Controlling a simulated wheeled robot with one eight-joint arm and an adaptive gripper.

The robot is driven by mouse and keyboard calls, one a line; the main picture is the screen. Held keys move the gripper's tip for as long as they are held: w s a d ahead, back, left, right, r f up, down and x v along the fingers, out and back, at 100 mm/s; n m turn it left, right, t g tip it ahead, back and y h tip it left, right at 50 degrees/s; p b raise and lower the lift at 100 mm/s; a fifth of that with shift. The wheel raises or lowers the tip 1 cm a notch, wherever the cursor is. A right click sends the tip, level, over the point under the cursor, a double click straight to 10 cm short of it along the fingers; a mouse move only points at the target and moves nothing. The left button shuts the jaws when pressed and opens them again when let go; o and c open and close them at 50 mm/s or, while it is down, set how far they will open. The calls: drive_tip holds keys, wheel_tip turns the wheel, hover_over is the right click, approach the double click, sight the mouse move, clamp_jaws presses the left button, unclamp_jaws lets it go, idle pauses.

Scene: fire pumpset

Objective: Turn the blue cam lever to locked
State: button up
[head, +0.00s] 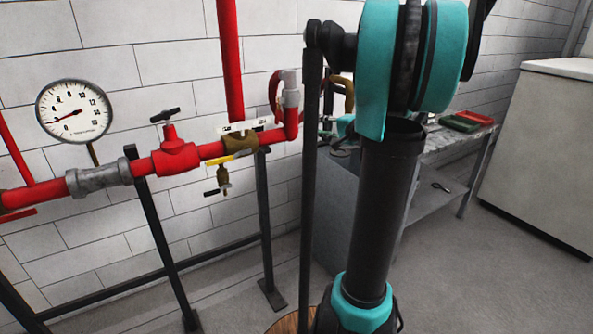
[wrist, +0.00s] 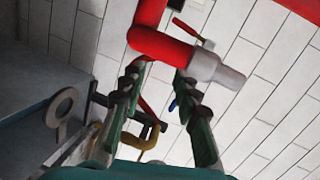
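In the wrist view, a small piece of blue (wrist: 173,104), possibly part of the blue cam lever, shows beside the right finger, which partly covers it. My gripper (wrist: 156,75) is open, with its two dark green fingers apart and nothing seen held between them. A red pipe elbow with a grey end fitting (wrist: 216,70) lies just beyond the fingertips. In the head view the grey fitting (head: 291,88) stands at the right end of the red pipe. No blue lever can be made out there, and my arm hides most of the area around my gripper.
The red pipe carries a gauge (head: 73,111), a red valve (head: 175,154) and a brass valve with a yellow lever (head: 232,158). A yellow hook (wrist: 151,141) shows between the fingers. A grey bench (head: 437,147) stands behind my arm.

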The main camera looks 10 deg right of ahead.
drive_tip(key=s+a+f+n+g, duration=0.4)
drive_tip(key=s+a+f, duration=0.5)
drive_tip(key=a+f, duration=0.1)
drive_tip(key=shift+a+f+n+g+h, duration=0.2)
drive_tip(key=shift+a+n+g+h, duration=0.1)
drive_tip(key=shift+a+g, duration=0.1)
